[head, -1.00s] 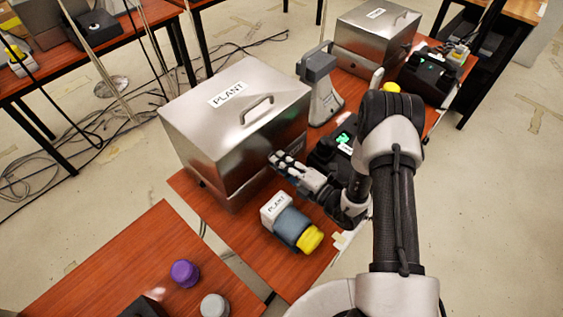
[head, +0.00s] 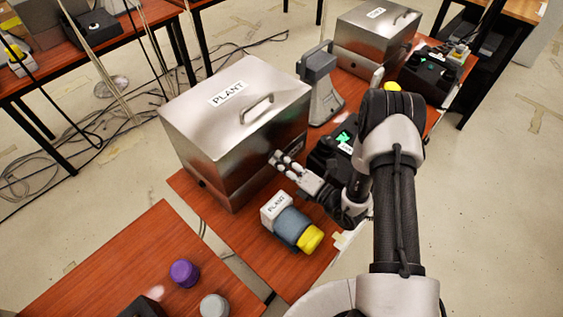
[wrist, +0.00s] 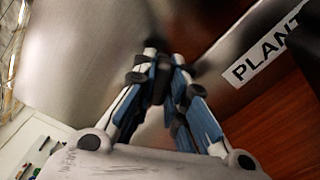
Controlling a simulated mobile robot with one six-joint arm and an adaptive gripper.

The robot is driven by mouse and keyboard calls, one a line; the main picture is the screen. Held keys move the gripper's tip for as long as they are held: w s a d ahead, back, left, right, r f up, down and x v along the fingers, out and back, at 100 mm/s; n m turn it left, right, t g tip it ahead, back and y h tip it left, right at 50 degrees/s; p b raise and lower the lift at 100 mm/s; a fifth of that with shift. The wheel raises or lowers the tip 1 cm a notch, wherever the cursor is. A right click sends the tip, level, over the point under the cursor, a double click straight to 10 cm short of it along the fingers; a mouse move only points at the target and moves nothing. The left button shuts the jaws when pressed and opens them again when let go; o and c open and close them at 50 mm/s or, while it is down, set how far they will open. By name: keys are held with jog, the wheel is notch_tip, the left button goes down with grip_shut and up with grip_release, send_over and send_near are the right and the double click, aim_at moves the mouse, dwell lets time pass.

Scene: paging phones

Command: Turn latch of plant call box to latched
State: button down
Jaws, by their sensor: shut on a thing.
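The plant call box (head: 235,125) is a large brushed-metal box with a PLANT label and a handle on its lid. It stands on the wooden table, lid down. My gripper (head: 281,160) is at the box's right-hand front face. In the wrist view my gripper (wrist: 164,75) has its fingertips close together against the metal box (wrist: 95,50), shut on a small dark part that I take to be the latch. The fingers hide most of that part, so I cannot tell which way it is turned.
A grey-blue device with a yellow cap and a PLANT tag (head: 292,226) lies in front of the box. A grey stand (head: 321,85) and a black unit with a green display (head: 338,140) are beside it. A second metal box (head: 375,40) stands farther back.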

jog(key=n+b, duration=0.1)
jog(key=n, duration=0.5)
jog(key=n+b, duration=0.1)
jog(key=n, duration=0.5)
jog(key=shift+n, duration=0.4)
dwell(0.3)
jog(key=c, duration=1.6)
grip_release()
jog(key=v, duration=1.2)
